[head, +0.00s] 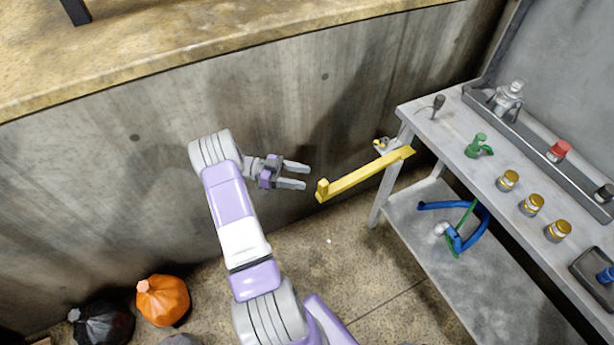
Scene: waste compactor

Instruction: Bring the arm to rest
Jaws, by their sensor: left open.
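My left arm reaches up from the bottom of the head view, and its wrist is bent to the right. My left gripper (294,175) is open and empty, with two grey fingers apart and pointing right. It is in front of the concrete wall, a short way left of the free end of a yellow bar (362,176). The fingers appear apart from the bar. My right gripper is not in the picture.
A grey metal bench (447,128) at the right holds several gold-lidded jars, a green fitting (478,146) and a red-capped item (558,151). Blue and green hoses (470,232) lie on its lower shelf. Orange (163,300) and black (103,324) bags sit at the lower left.

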